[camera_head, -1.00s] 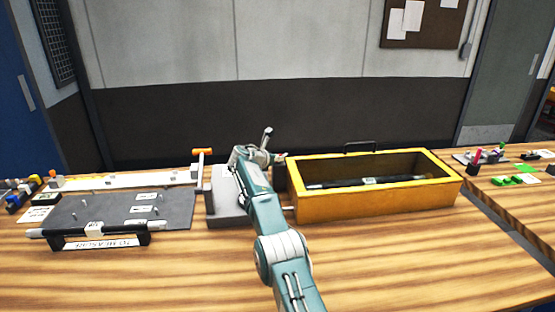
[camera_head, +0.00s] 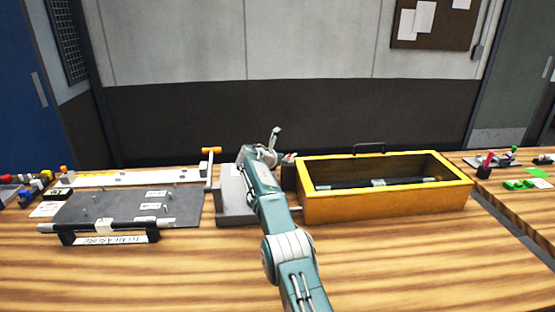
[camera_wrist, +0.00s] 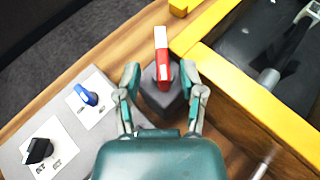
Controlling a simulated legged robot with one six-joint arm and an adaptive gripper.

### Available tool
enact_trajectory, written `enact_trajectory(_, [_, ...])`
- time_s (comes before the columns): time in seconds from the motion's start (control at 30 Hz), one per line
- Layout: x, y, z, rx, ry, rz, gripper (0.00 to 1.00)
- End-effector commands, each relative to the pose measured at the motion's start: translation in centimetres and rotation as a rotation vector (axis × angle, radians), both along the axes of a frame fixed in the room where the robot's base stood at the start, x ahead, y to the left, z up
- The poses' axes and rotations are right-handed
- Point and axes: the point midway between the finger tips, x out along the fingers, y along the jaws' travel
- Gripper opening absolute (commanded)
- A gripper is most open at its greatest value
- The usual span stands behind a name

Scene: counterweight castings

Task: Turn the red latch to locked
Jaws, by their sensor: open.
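The red latch (camera_wrist: 161,57) shows in the wrist view as a red bar with a pale side, on top of a dark grey block (camera_wrist: 160,95). It points toward the top of that picture. My gripper (camera_wrist: 160,78) is open, with one finger on each side of the latch and its block. I cannot tell whether either finger touches it. In the head view my gripper (camera_head: 277,150) is at the left end of the yellow box, and the latch is mostly hidden there.
The yellow box (camera_head: 385,204) is close to the right finger and holds a dark rod (camera_head: 350,184). A grey panel (camera_wrist: 70,120) with a blue knob (camera_wrist: 86,94) and a black knob (camera_wrist: 38,151) lies left. A measuring board (camera_head: 120,208) is farther left.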

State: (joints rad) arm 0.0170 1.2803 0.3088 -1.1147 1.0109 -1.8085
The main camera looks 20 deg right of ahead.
Motion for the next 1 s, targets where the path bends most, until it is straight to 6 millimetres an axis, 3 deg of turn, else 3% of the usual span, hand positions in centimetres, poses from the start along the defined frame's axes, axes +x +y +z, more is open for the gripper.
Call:
enact_trajectory(0.43, [-1.3, 2.0, 1.0, -0.002, 0.001, 0.002, 0.51])
enact_trajectory(1.0, [-5.4, 8.9, 4.1, -0.002, -0.001, 0.004, 0.51])
